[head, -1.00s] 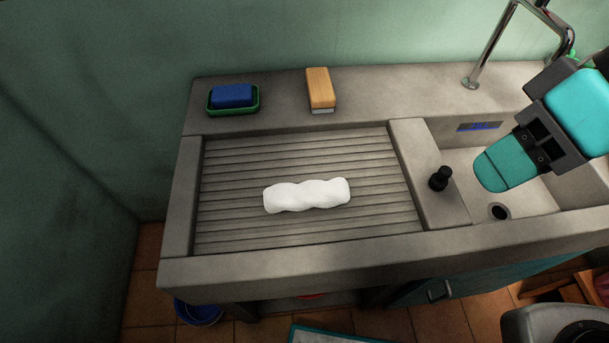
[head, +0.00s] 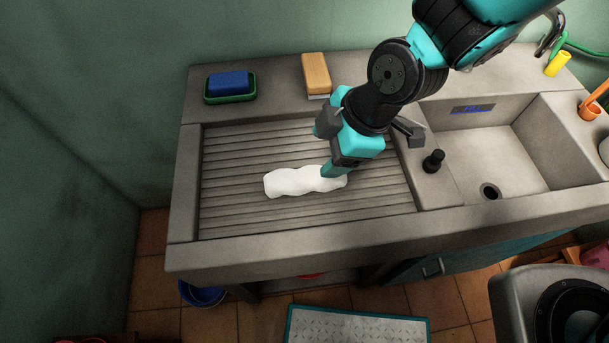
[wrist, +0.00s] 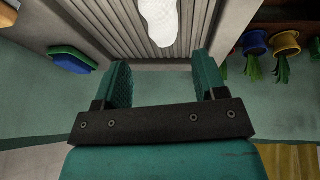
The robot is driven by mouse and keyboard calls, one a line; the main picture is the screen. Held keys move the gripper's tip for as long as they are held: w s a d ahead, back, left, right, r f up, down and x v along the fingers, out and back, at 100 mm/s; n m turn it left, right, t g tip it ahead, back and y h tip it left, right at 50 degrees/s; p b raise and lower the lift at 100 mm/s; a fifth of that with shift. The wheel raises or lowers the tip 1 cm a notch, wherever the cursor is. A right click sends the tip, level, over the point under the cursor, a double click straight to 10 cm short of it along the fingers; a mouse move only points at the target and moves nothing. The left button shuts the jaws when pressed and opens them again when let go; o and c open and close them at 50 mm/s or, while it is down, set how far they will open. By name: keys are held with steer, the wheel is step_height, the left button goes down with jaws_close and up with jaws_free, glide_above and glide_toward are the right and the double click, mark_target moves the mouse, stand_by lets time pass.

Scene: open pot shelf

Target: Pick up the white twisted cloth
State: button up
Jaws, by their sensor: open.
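The white twisted cloth (head: 296,181) lies lengthwise across the ribbed drainboard (head: 235,215) left of the sink. My gripper (head: 330,172) is over the drainboard at the cloth's right end and hides a little of that end in the head view. In the wrist view my gripper (wrist: 160,75) is open, with nothing between its two teal fingers. There the cloth (wrist: 161,20) shows at the top edge, beyond the fingertips and partly cut off by the frame.
A blue sponge (head: 229,82) in a green dish and a wooden brush (head: 316,74) stand on the back ledge. A black knob-like object (head: 433,160) stands between drainboard and sink basin (head: 490,150). The drainboard's left part is clear.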

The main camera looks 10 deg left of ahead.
mark_target(306, 175)
steer(key=x, duration=0.6)
steer(key=shift+a+f+p, duration=0.2)
steer(key=shift+f+p, duration=0.15)
steer(key=shift+d+p+x, duration=0.15)
steer(key=shift+p+x, duration=0.2)
steer(key=shift+x, duration=1)
steer(key=shift+d+p+x, duration=0.15)
steer(key=shift+p+x, duration=0.15)
steer(key=shift+x, duration=1)
steer(key=shift+f, duration=0.15)
steer(key=c, duration=0.7)
